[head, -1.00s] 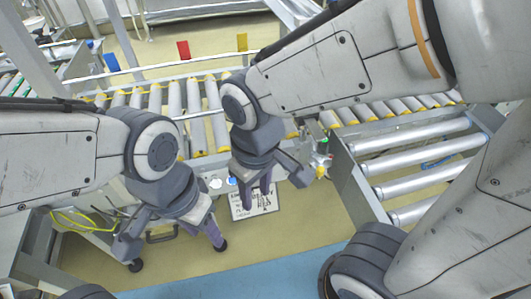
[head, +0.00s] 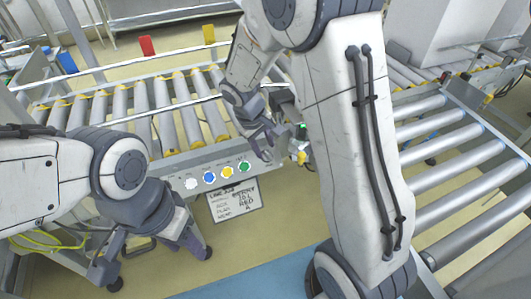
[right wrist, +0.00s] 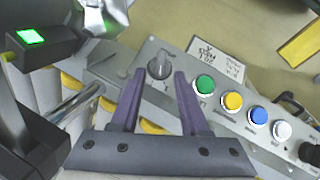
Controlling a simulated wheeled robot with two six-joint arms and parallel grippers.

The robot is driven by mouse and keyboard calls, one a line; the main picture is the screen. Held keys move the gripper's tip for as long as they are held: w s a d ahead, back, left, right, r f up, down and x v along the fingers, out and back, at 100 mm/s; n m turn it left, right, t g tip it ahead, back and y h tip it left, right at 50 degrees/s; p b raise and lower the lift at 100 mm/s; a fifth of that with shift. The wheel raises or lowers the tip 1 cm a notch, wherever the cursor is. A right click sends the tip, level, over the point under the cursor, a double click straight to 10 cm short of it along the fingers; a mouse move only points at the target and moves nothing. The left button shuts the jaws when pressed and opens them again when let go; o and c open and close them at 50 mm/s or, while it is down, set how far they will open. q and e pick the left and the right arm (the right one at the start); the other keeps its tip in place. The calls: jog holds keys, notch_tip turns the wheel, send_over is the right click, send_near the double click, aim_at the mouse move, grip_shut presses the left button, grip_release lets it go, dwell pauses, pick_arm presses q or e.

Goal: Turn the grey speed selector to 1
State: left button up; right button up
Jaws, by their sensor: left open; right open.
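The grey speed selector (right wrist: 160,66) is a round knob with a raised bar at the end of the grey control panel (right wrist: 220,112), in the right wrist view. My right gripper (right wrist: 160,74) is open, its purple fingers pointing at the selector, one on each side of it in the picture. I cannot tell whether they touch it. In the head view my right gripper (head: 269,143) is beside the panel's right end and hides the selector. My left gripper (head: 152,260) is open and empty, low in front of the conveyor, left of the panel.
The panel also carries green (right wrist: 205,84), yellow (right wrist: 234,101), blue (right wrist: 258,115) and white (right wrist: 281,130) buttons. A printed sign (head: 234,199) hangs below. A box with a green light (right wrist: 31,37) is near the right gripper. Roller conveyors (head: 120,110) stand behind.

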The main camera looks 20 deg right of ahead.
aim_at(268, 156)
jog(key=shift+x, duration=1.1)
grip_shut()
jog(key=n+b, duration=0.1)
jog(key=n+h+b, duration=0.1)
jog(key=b, duration=0.1)
jog(key=shift+s+a+f+t, duration=0.15)
jog(key=shift+a+f+t, duration=0.15)
jog(key=shift+f, duration=0.1)
jog(key=shift+n+h+b, duration=0.3)
jog(key=shift+h+b, duration=0.1)
jog(key=shift+b, duration=0.25)
jog(key=shift+s+r+n+t, duration=0.1)
jog(key=shift+r+n+t, duration=0.1)
jog(key=shift+n+t, duration=0.15)
